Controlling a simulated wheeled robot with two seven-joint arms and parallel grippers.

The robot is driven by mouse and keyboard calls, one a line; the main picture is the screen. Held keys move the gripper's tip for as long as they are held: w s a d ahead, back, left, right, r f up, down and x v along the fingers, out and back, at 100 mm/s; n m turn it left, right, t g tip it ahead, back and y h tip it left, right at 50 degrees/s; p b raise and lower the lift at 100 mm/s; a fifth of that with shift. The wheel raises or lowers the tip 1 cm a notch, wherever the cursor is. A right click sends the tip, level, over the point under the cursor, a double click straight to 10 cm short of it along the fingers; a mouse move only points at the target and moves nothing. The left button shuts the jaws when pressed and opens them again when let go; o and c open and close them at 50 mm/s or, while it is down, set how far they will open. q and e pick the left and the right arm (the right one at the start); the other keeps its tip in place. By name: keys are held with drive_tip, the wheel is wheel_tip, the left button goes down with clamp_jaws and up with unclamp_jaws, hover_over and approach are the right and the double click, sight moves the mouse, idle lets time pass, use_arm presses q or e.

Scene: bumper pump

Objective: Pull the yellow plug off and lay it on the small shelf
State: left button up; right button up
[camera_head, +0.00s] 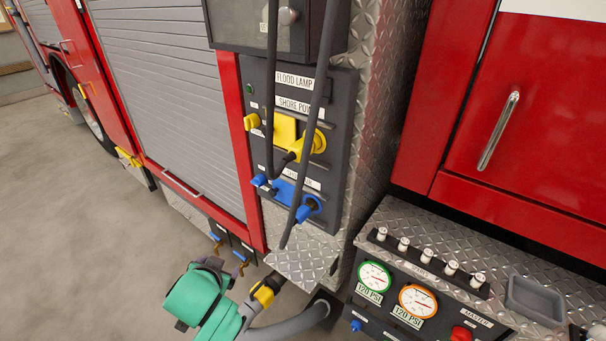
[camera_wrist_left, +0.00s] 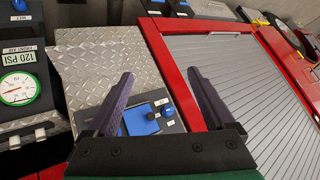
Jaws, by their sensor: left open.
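The yellow plug (camera_head: 303,147) sits in the shore power socket on the dark panel, its cable rising in front of the panel. A small diamond-plate shelf (camera_head: 303,263) juts out below the panel and looks bare; it also shows in the left wrist view (camera_wrist_left: 100,72). My left gripper (camera_head: 213,265), with a teal body, is low and to the left of the shelf, away from the plug. Its two dark fingers (camera_wrist_left: 165,100) are apart and empty in the left wrist view, where no yellow plug is visible. My right gripper cannot be made out.
A blue plug (camera_head: 308,208) sits below the yellow one; blue parts (camera_wrist_left: 140,120) show between my fingers in the wrist view. Dark cables hang across the panel. A gauge console (camera_head: 400,300) stands at the lower right. Open floor (camera_head: 70,220) lies at the left.

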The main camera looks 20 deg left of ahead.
sight(306, 146)
use_arm(q)
drive_tip(key=w+a+r+t+y, duration=0.15)
drive_tip(key=w+r+t, duration=0.25)
drive_tip(key=r, duration=0.4)
drive_tip(key=w+a+r+t+y, duration=0.1)
drive_tip(key=w+r+t+y, duration=0.2)
drive_tip(key=r, duration=0.6)
drive_tip(key=w+d+r+m+t+h, duration=0.3)
drive_tip(key=d+r+m+t+h, duration=0.25)
drive_tip(key=r, duration=0.35)
drive_tip(key=w+d+r+m+h, duration=0.1)
drive_tip(key=w+d+m+h, duration=0.2)
drive_tip(key=d+m+h, duration=0.85)
drive_tip(key=w+a+f+m+g, duration=0.1)
drive_tip(key=w+a+f+m+g+y, duration=0.1)
drive_tip(key=f+m, duration=0.1)
drive_tip(key=w+a+f+m+g, duration=0.1)
drive_tip(key=f+g, duration=0.1)
drive_tip(key=shift+f+m+y, duration=0.2)
drive_tip(key=shift+m+y, duration=0.15)
drive_tip(key=shift+m, duration=0.05)
drive_tip(key=shift+s+d, duration=0.15)
drive_tip(key=shift+s, duration=0.05)
drive_tip(key=b+x, duration=0.1)
drive_tip(key=x, duration=0.8)
drive_tip(key=shift+w, duration=0.15)
use_arm(e)
drive_tip(key=shift+f, duration=0.45)
